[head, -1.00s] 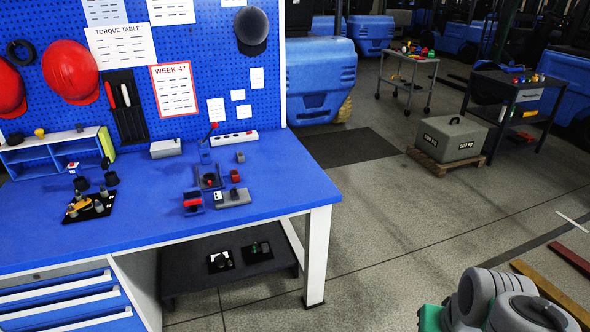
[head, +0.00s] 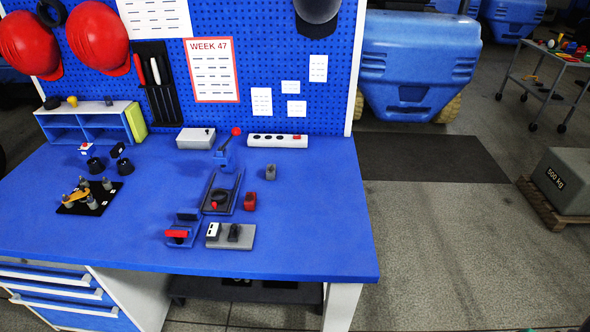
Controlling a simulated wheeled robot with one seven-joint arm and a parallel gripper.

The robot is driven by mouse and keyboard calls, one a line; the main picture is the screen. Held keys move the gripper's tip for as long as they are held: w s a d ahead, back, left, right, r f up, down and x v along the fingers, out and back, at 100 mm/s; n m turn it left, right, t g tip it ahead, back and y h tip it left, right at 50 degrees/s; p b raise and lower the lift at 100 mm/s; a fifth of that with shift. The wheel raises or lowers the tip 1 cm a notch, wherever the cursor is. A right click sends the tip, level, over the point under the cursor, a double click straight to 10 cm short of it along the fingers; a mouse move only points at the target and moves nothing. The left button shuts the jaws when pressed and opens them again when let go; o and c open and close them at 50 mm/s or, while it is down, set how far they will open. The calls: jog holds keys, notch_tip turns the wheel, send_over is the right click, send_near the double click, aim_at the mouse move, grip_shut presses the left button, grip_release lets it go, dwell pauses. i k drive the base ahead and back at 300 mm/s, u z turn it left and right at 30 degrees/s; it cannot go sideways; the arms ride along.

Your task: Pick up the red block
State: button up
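A small red block (head: 250,201) stands on the blue workbench (head: 310,225), just right of a dark-framed blue lever fixture (head: 221,192). A second red piece, a flat bar (head: 177,234), sits in a small blue holder (head: 184,226) nearer the front edge. I cannot tell from its look alone which one the task names. Nothing visibly touches the upright red block. My gripper is not in view.
A grey plate with black and white parts (head: 231,236) lies in front of the red block, and a grey block (head: 271,172) stands behind it. A black plate with pegs (head: 90,196) is at left. A power strip (head: 277,141) lies behind. The bench's right part is clear.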

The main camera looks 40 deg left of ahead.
aim_at(250, 200)
jog(key=i, duration=2.7)
jog(key=u, duration=4.8)
jog(key=i, duration=0.5)
jog(key=u, duration=0.05)
